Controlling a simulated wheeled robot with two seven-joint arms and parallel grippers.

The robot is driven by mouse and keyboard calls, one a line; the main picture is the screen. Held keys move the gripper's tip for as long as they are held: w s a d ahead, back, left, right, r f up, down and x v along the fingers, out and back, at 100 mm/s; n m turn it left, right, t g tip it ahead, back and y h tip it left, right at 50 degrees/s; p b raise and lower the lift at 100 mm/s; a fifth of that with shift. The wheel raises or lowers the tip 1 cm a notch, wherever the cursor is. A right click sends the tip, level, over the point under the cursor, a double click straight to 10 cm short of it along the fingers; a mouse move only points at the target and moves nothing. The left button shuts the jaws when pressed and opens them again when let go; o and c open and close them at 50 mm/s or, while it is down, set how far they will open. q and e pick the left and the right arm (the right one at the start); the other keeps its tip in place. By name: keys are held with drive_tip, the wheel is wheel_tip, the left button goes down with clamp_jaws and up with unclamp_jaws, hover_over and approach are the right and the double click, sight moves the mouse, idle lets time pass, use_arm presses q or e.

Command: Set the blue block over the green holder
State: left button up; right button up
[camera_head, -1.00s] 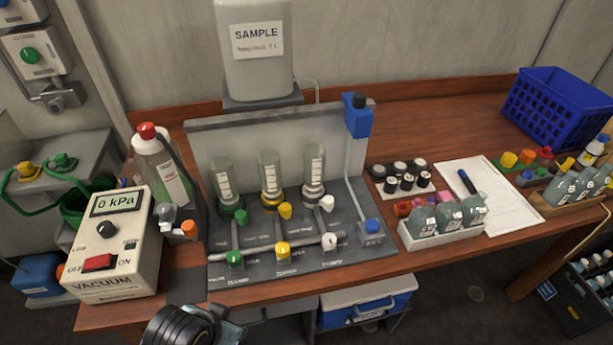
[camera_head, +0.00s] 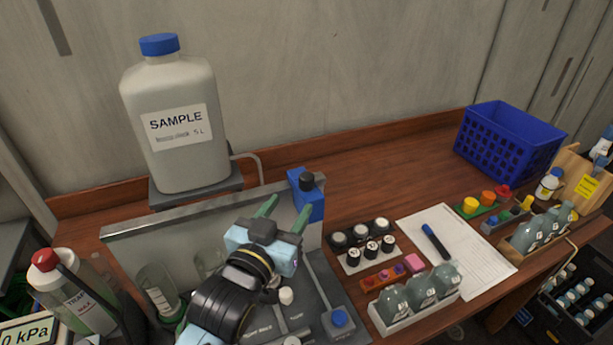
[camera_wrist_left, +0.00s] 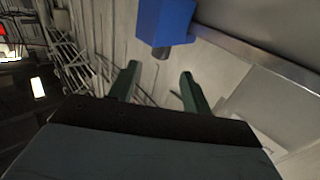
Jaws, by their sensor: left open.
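The blue block (camera_head: 312,204), with a black knob on top, sits at the right end of the upright grey panel's top edge. My left gripper (camera_head: 285,211) is open and empty, its green fingers pointing up just left of the block. In the left wrist view the blue block (camera_wrist_left: 166,22) is beyond the open fingertips (camera_wrist_left: 160,78), with its black knob towards the gap between them; I see no contact. The green holder is the leftmost one; its clear cylinder (camera_head: 156,288) shows, but its green base is mostly hidden by my left arm. My right gripper is out of view.
A large SAMPLE bottle (camera_head: 175,120) stands behind the panel (camera_head: 140,228). A red-capped trap bottle (camera_head: 65,295) stands at left. Black-capped vials (camera_head: 362,245), a rack of grey bottles (camera_head: 420,300) and a blue basket (camera_head: 510,140) are to the right. The table behind the vials is clear.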

sight(303, 184)
use_arm(q)
drive_tip(key=x, duration=0.9)
drive_tip(key=shift+w, duration=0.3)
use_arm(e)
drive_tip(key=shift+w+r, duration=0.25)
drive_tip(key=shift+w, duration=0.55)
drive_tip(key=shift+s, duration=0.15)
use_arm(q)
drive_tip(key=shift+c, duration=1)
clamp_jaws()
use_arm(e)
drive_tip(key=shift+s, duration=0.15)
